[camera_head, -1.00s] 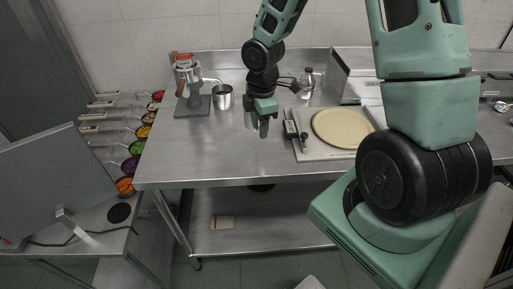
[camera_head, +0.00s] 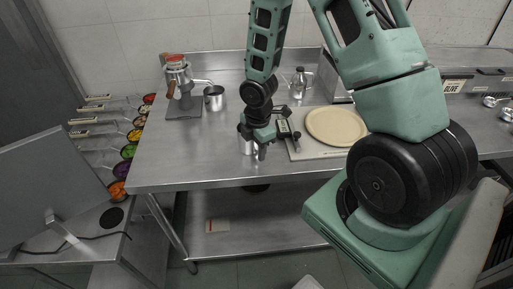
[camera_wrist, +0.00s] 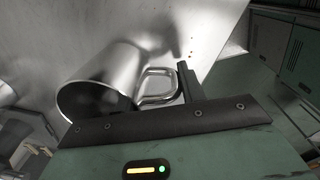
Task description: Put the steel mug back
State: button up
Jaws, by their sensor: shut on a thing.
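A steel mug (camera_head: 246,145) is at my gripper (camera_head: 260,148), over the front middle of the steel table. In the wrist view the mug (camera_wrist: 108,82) lies tilted across the picture, its open mouth toward the lower left and its handle toward my gripper (camera_wrist: 180,90). My gripper is shut on the mug at its handle side. One dark finger shows beside the handle; the exact grip is partly hidden. I cannot tell whether the mug's base touches the table. A second steel vessel (camera_head: 214,97) stands at the back left.
A juicer-like machine (camera_head: 178,75) stands on a dark board at the back left. A round pale disc (camera_head: 336,126) on a tray lies to the right, with a small dark device (camera_head: 284,129) beside it. A glass bottle (camera_head: 300,83) stands behind. The table's front left (camera_head: 185,165) is clear.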

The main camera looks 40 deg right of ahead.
jog(key=shift+f, duration=0.15)
jog(key=o, duration=1.3)
jog(key=r, duration=0.5)
jog(key=r+p, duration=0.1)
jog(key=r, duration=0.5)
jog(key=shift+s+d, duration=0.1)
jog(key=shift+s, duration=0.1)
jog(key=shift+r+p, duration=0.3)
jog(key=shift+r, duration=0.3)
jog(key=s+a+r+m, duration=0.2)
jog(key=a+r, duration=0.1)
jog(key=a, duration=0.3)
jog(key=s+a+r+m, duration=0.1)
jog(key=s+a+r, duration=0.2)
jog(key=a, duration=0.3)
jog(key=s+a+r+m, duration=0.1)
jog(key=s+a+m, duration=0.1)
jog(key=s+a, duration=0.1)
jog(key=s+a+r+m, duration=0.2)
jog(key=s+a, duration=0.2)
jog(key=s, duration=0.2)
jog(key=s+a+r+m, duration=0.2)
jog(key=s+a, duration=0.2)
jog(key=s, duration=0.1)
jog(key=shift+a+y, duration=0.2)
jog(key=shift+y, duration=0.1)
